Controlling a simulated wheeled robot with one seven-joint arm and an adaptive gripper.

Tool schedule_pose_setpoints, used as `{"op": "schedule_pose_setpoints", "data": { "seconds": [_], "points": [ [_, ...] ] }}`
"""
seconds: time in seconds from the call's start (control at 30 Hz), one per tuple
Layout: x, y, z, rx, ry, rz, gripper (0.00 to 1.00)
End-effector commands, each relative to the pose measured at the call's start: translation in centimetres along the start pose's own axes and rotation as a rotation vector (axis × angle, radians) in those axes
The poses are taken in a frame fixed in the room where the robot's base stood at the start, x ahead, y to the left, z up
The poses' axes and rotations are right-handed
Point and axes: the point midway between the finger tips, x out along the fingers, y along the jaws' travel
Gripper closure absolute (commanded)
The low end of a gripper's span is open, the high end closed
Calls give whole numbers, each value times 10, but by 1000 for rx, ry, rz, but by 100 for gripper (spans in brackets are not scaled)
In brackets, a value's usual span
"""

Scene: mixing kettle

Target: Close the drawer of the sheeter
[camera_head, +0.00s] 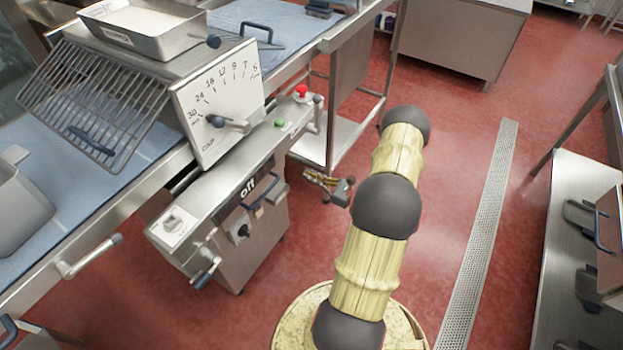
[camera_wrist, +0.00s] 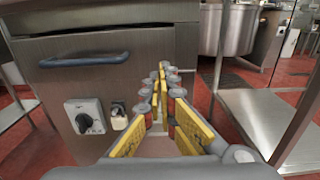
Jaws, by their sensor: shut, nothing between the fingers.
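The sheeter (camera_head: 245,265) stands left of my arm, a steel machine with a dial plate and an "off" label. In the wrist view, a steel front (camera_wrist: 120,90) with a blue-grey bar handle (camera_wrist: 85,60) fills the left side; it appears to be the drawer front. The handle also shows below the label in the head view (camera_head: 266,197). I cannot tell how far the drawer stands out. My gripper (camera_head: 308,178) is shut and empty, to the right of the handle. In the wrist view its yellow-padded fingers converge (camera_wrist: 160,72) beside the front's right edge.
A knob (camera_wrist: 85,116) and a small switch (camera_wrist: 118,115) sit below the handle. A wire guard (camera_head: 95,105) and metal tray (camera_head: 145,30) are on the sheeter's top. A table leg and shelf (camera_wrist: 262,118) stand right of my gripper. Red floor is open right of my arm.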

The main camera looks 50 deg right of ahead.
Motion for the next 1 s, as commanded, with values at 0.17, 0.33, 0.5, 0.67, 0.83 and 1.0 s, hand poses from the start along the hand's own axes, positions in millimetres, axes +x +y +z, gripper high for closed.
{"op": "schedule_pose_setpoints", "data": {
  "seconds": [0.17,0.33,0.5,0.67,0.83,1.0],
  "points": [
    [37,1,-2,-2,0,4,100],
    [68,1,-2,0,1,3,100],
    [90,1,-2,-1,0,2,100],
    [99,0,-1,1,1,0,100],
    [101,0,0,1,1,0,100],
    [100,0,0,1,1,0,100]
  ]
}}
